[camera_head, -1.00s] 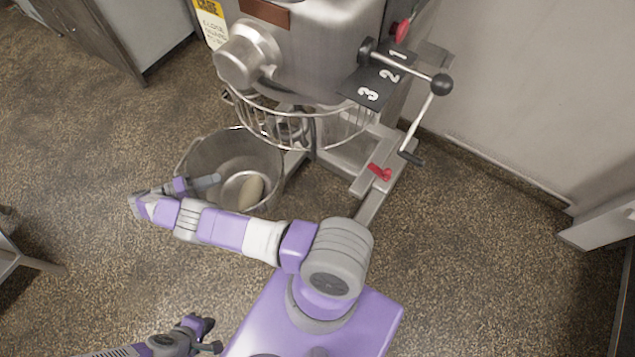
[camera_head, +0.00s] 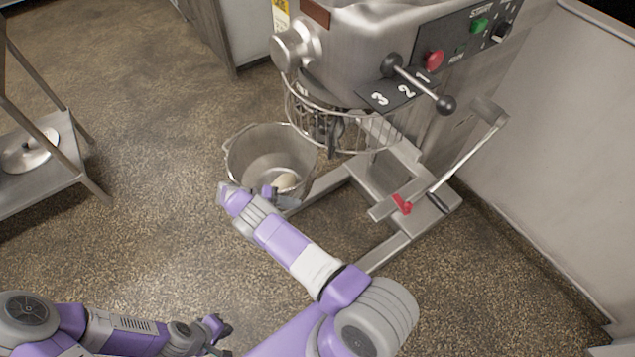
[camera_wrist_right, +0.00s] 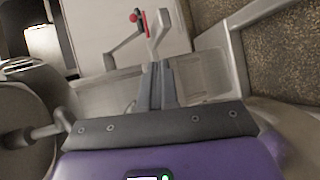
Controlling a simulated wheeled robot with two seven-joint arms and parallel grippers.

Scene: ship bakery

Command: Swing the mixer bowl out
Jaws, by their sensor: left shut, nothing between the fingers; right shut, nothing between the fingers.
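The steel mixer bowl (camera_head: 240,165) is in the head view, left of the mixer and out to the side of the wire guard (camera_head: 300,108). A pale lump (camera_head: 286,181) lies inside it. My right gripper (camera_head: 284,201) is at the bowl's near side, partly hidden by its own wrist; I cannot tell whether it touches the bowl. In the right wrist view its fingers (camera_wrist_right: 156,68) are together and empty. My left gripper (camera_head: 222,338) is low in the head view, shut and away from the bowl.
A metal rack (camera_head: 40,178) is at the left. The floor between rack and bowl is clear.

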